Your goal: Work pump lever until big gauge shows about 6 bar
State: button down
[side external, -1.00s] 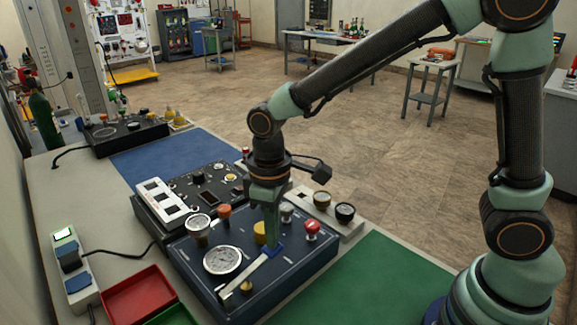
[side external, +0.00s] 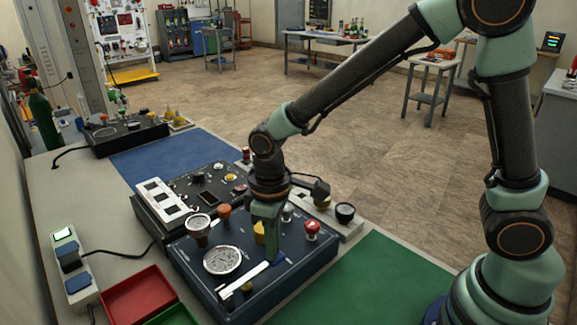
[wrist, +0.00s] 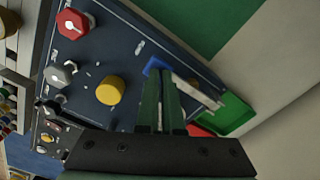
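The pump lever (side external: 246,276) is a pale bar with a blue grip end (side external: 279,257), on the front of the dark blue panel (side external: 318,251). The lever also shows in the wrist view (wrist: 198,94), with its blue end (wrist: 157,64) at my fingertips. My gripper (side external: 268,254) points down at the blue end, fingers close together; it seems to press on it from above rather than clasp it. In the wrist view my gripper (wrist: 163,82) hides part of the lever. The big gauge (side external: 222,260) has a white face; its needle is too small to read.
A red tray (side external: 138,299) lies at left. The green mat (side external: 365,275) at right is clear.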

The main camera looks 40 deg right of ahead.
jog(key=shift+f, duration=0.4)
jog(key=shift+r, duration=1.95)
jog(key=shift+f, duration=1.95)
jog(key=shift+r, duration=1.95)
jog(key=shift+f, duration=1.9)
jog(key=shift+r, duration=0.1)
